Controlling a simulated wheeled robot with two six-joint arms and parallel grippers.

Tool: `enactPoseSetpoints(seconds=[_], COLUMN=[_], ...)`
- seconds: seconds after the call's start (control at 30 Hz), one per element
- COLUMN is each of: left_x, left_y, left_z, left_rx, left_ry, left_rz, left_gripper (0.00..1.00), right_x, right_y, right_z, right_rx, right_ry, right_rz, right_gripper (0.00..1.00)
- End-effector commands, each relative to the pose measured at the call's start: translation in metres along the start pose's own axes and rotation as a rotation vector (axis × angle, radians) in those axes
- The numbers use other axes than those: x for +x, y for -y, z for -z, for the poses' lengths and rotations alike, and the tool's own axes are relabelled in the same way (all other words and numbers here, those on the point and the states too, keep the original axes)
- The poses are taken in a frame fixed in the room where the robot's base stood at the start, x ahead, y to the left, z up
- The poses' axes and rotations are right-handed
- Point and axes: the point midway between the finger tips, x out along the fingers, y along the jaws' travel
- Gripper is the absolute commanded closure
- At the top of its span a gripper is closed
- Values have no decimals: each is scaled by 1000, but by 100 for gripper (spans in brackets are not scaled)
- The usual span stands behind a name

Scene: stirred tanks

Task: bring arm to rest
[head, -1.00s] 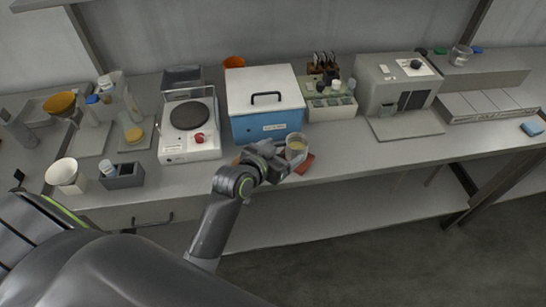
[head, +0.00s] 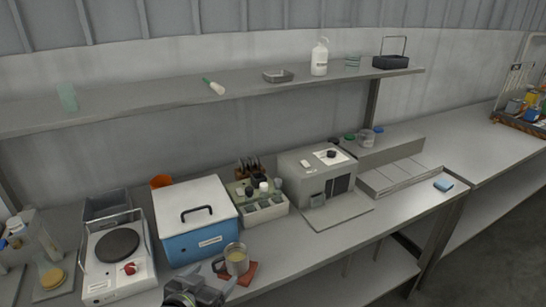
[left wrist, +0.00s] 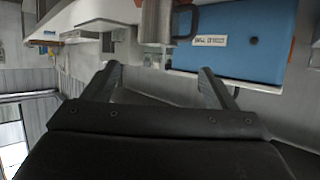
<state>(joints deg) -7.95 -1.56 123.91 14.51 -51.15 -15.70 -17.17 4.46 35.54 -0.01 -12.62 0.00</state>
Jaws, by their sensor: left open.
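My left gripper (head: 208,291) is at the bottom of the head view, at the front of the bench. In the left wrist view its two fingers (left wrist: 159,72) are spread apart, with nothing held between them. My right gripper is not in view.
A blue box with a white lid (head: 200,245) stands behind the beaker, also in the left wrist view (left wrist: 240,42). A hotplate (head: 117,248) is on the left, a vial rack (head: 262,212) and grey instrument (head: 310,170) on the right. A shelf (head: 160,95) runs above.

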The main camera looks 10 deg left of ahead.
Motion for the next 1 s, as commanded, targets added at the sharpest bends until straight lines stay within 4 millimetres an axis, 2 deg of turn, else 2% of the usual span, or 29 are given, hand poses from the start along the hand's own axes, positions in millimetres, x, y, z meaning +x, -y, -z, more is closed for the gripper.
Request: enactPoseSetpoints(seconds=[0.07, 0.17, 0.3, 0.4, 0.67, 0.87, 1.0], left_x=[-10, -37, -91, -128, -217, -186, -168], left_y=[4, 14, 28, 36, 49, 56, 60], left_z=[-17, -55, -111, -140, -186, -221, -251], left_rx=[-1, -8, -32, -49, -96, -103, -107], left_ry=[57, 197, 433, 570, 855, 867, 881], left_rz=[10, 42, 110, 160, 293, 284, 279], left_gripper=[21, 21, 21, 21, 21, 21, 21], right_x=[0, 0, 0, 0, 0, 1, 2], right_y=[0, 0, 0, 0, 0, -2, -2], right_z=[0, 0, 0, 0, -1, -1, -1], right_rx=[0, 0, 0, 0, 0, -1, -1], right_ry=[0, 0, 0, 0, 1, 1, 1], right_rz=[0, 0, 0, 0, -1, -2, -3], right_gripper=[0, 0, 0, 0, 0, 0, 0])
